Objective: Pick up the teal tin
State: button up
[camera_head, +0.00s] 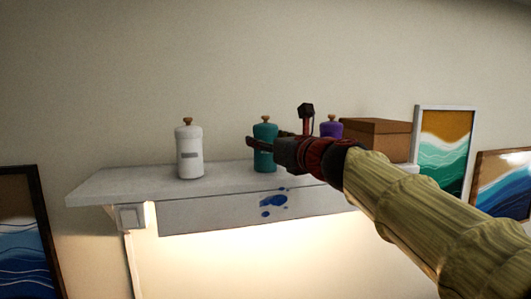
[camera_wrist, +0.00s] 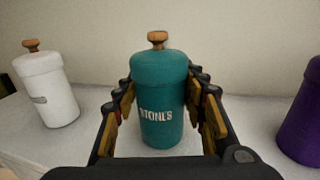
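The teal tin (camera_head: 265,162) stands upright on the white shelf, with a wooden knob on its lid. In the wrist view the teal tin (camera_wrist: 160,90) is in the centre, with pale lettering on its front. My gripper (camera_head: 262,143) reaches in from the right, and its fingers cross in front of the tin's middle in the head view. In the wrist view my gripper (camera_wrist: 160,82) is open, with one finger on each side of the tin. Narrow gaps seem to show between the pads and the tin. Part of the tin's body is hidden behind the fingers in the head view.
A white tin (camera_head: 189,155) stands to the left and a purple tin (camera_head: 331,128) to the right, partly hidden by my gripper. A brown box (camera_head: 378,139) sits farther right. The shelf (camera_head: 125,186) is bare at its left end. Framed pictures stand or hang at both sides.

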jog(key=c, duration=0.6)
jog(key=shift+r, duration=0.1)
